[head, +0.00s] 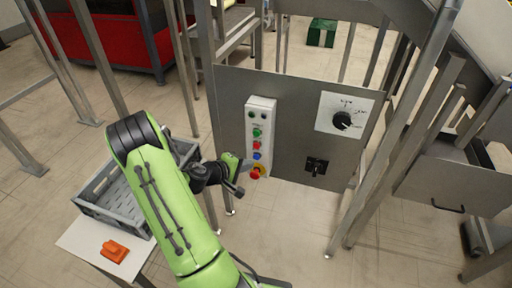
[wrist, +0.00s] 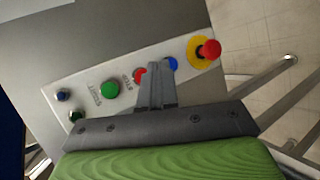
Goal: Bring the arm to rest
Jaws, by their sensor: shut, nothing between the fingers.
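My green arm reaches from the bottom middle of the head view toward a grey metal panel (head: 230,95). My gripper (head: 250,168) is shut and empty, its tip close to the lower end of the white button box (head: 260,104). In the wrist view, my shut gripper (wrist: 155,68) is in front of the button box (wrist: 82,88) and covers part of it. A red emergency button on a yellow ring (wrist: 208,50) is right of the fingers. Green, red, blue and dark buttons show beside them. Whether the fingers touch the box cannot be told.
A rotary dial plate (head: 345,113) and a black switch (head: 316,166) are on the panel. A grey crate (head: 95,205) and an orange object (head: 114,251) are on a small table at left. Metal posts stand around. A green box (head: 321,33) is at the back.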

